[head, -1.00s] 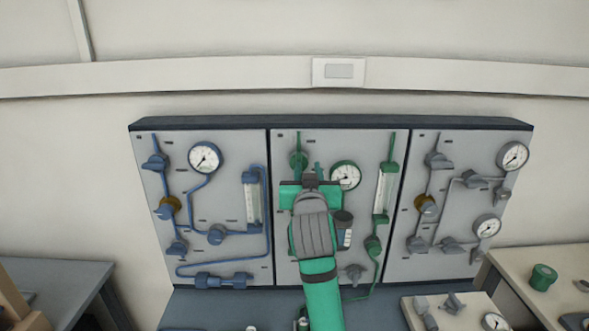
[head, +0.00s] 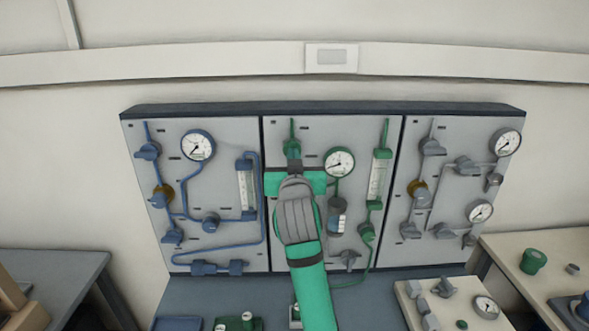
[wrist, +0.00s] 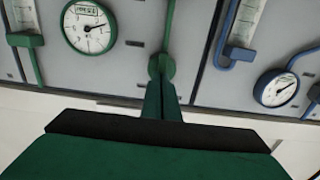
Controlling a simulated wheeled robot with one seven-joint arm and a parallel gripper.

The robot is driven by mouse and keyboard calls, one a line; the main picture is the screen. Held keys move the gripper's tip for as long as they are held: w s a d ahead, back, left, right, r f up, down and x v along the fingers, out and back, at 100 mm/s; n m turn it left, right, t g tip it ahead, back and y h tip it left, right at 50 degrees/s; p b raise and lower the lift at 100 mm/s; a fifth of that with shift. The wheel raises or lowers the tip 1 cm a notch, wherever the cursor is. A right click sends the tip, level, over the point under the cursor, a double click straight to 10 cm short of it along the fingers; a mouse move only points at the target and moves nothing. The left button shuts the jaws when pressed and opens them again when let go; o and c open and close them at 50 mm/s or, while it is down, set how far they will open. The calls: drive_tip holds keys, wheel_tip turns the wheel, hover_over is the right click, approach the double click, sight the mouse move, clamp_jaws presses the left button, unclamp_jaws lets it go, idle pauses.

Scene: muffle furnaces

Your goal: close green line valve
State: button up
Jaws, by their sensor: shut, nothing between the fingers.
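The green line valve (head: 292,149) is at the top left of the middle panel, on a thin green pipe. My gripper (head: 294,166) is right below it in the head view, pointing at the panel, and partly covers the pipe. In the wrist view my gripper (wrist: 165,98) has its fingers together with nothing between them. Their tips are at or very near the green valve (wrist: 160,67); I cannot tell if they touch. The valve's handle angle is not clear.
A green gauge (head: 339,162) and a green flowmeter (head: 378,178) are to the right of the valve. Blue lines with a gauge (head: 198,146) fill the left panel, grey lines the right. A bench with loose fittings (head: 446,287) stands below.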

drive_tip(key=shift+o, duration=1.4)
drive_tip(key=shift+s+a+f, duration=0.1)
drive_tip(key=shift+a+f, duration=0.15)
drive_tip(key=shift+a, duration=0.15)
drive_tip(key=s+d, duration=0.1)
drive_tip(key=s, duration=1)
drive_tip(key=shift+s, duration=0.25)
